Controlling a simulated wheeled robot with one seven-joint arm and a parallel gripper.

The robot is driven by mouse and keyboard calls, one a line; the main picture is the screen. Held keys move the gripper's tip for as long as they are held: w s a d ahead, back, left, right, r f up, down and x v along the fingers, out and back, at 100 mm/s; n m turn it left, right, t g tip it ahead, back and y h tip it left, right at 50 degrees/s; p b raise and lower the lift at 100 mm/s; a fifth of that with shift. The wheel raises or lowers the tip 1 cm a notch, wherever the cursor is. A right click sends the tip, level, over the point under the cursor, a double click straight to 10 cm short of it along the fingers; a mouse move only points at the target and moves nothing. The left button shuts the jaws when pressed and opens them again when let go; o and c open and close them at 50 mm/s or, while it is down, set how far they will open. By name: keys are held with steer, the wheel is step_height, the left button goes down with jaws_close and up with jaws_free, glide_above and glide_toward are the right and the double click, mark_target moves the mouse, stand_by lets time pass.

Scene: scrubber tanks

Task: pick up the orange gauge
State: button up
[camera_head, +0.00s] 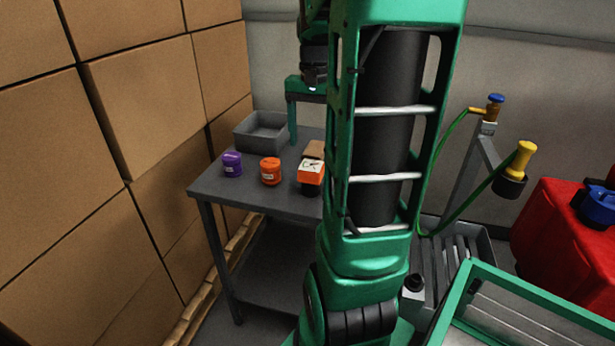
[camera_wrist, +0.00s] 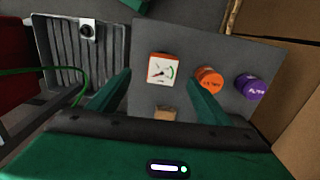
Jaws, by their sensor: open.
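The orange gauge (camera_head: 310,176) sits on the grey table, near its front edge and close to my arm in the head view. In the wrist view the gauge (camera_wrist: 163,70) shows its white dial, a red needle and a green arc. My gripper (camera_wrist: 158,78) is open and empty, its two green fingers apart with the gauge showing between them. In the head view one finger hangs near the back of the table, behind the gauge; the other is hidden by my arm.
On the grey table (camera_head: 240,192) stand an orange canister (camera_head: 270,171), a purple canister (camera_head: 232,164), a grey bin (camera_head: 262,132) and a small tan block (camera_head: 314,149) right by the gauge. Cardboard boxes (camera_head: 150,90) wall the left side. A ribbed grey tray (camera_wrist: 75,45) lies beside the table.

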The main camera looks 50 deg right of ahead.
mark_target(311, 165)
steer(key=shift+d+f, duration=0.25)
steer(key=shift+f, duration=0.1)
step_height(311, 165, down, 5)
steer(key=shift+w+r, duration=0.1)
steer(key=shift+w+f, duration=0.2)
steer(key=shift+f, duration=1.1)
steer(key=shift+w+f, duration=0.15)
steer(key=shift+f, duration=1.15)
steer(key=c, duration=1.1)
steer(key=shift+c, duration=0.2)
